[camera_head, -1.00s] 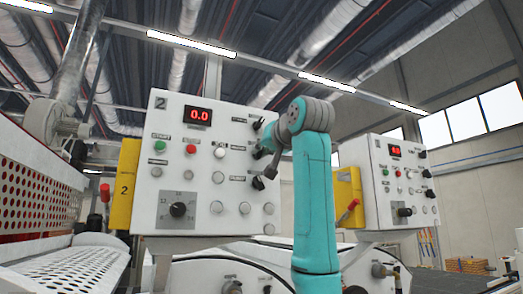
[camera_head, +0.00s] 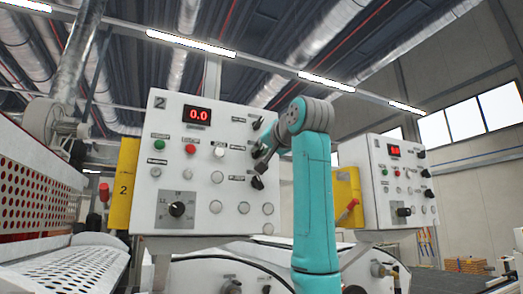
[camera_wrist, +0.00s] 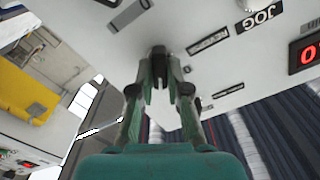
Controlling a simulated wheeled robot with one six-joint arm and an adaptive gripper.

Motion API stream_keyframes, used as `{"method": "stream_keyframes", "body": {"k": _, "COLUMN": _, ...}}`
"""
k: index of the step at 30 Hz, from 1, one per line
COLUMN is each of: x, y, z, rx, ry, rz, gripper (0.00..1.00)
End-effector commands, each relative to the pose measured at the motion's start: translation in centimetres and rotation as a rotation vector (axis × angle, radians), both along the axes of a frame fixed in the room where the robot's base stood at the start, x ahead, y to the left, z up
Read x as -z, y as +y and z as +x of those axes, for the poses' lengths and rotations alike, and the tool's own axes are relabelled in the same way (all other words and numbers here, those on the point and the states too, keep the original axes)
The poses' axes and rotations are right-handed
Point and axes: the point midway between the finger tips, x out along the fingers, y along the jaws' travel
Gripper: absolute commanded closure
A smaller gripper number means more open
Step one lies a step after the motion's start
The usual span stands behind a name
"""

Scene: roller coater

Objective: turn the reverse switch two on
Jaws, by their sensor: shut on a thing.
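The control panel (camera_head: 180,222) marked 2 faces me in the head view. Three dark switches stand along its right side: the top one (camera_head: 257,124), a middle one mostly hidden by my gripper, and the lower one (camera_head: 257,183). Their labels are too small to read. My gripper (camera_head: 262,162) is at the middle switch. In the wrist view, the fingers of my gripper (camera_wrist: 159,80) are shut around a black knob (camera_wrist: 158,51), which appears to be that middle switch. Another black knob (camera_wrist: 197,103) sits beside it, apart from the fingers.
A red display (camera_head: 198,115) reads 0.0. A green button (camera_head: 159,147), a red button (camera_head: 190,148) and a large dial (camera_head: 177,210) are on the same panel. A second, similar panel (camera_head: 385,222) stands to the right. A yellow box (camera_head: 123,190) adjoins the left edge.

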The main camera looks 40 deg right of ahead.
Motion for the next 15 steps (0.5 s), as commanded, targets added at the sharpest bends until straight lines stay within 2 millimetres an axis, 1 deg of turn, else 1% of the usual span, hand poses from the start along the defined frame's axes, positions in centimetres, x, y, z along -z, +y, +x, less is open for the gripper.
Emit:
{"method": "stream_keyframes", "body": {"k": 1, "x": 0.12, "y": -0.04, "z": 0.04, "rx": 0.0, "ry": 0.003, "rz": 0.002, "gripper": 0.82}}
{"method": "stream_keyframes", "body": {"k": 2, "x": 0.11, "y": -0.03, "z": 0.04, "rx": 0.0, "ry": 0.003, "rz": 0.002, "gripper": 0.75}}
{"method": "stream_keyframes", "body": {"k": 3, "x": 0.1, "y": -0.03, "z": 0.04, "rx": 0.0, "ry": 0.003, "rz": 0.002, "gripper": 0.65}}
{"method": "stream_keyframes", "body": {"k": 4, "x": 0.1, "y": -0.03, "z": 0.04, "rx": 0.001, "ry": 0.002, "rz": 0.002, "gripper": 0.59}}
{"method": "stream_keyframes", "body": {"k": 12, "x": 0.04, "y": -0.01, "z": -0.01, "rx": 0.0, "ry": 0.001, "rz": 0.0, "gripper": 0.59}}
{"method": "stream_keyframes", "body": {"k": 15, "x": 0.02, "y": 0.08, "z": -0.38, "rx": 0.001, "ry": 0.0, "rz": 0.0, "gripper": 0.59}}
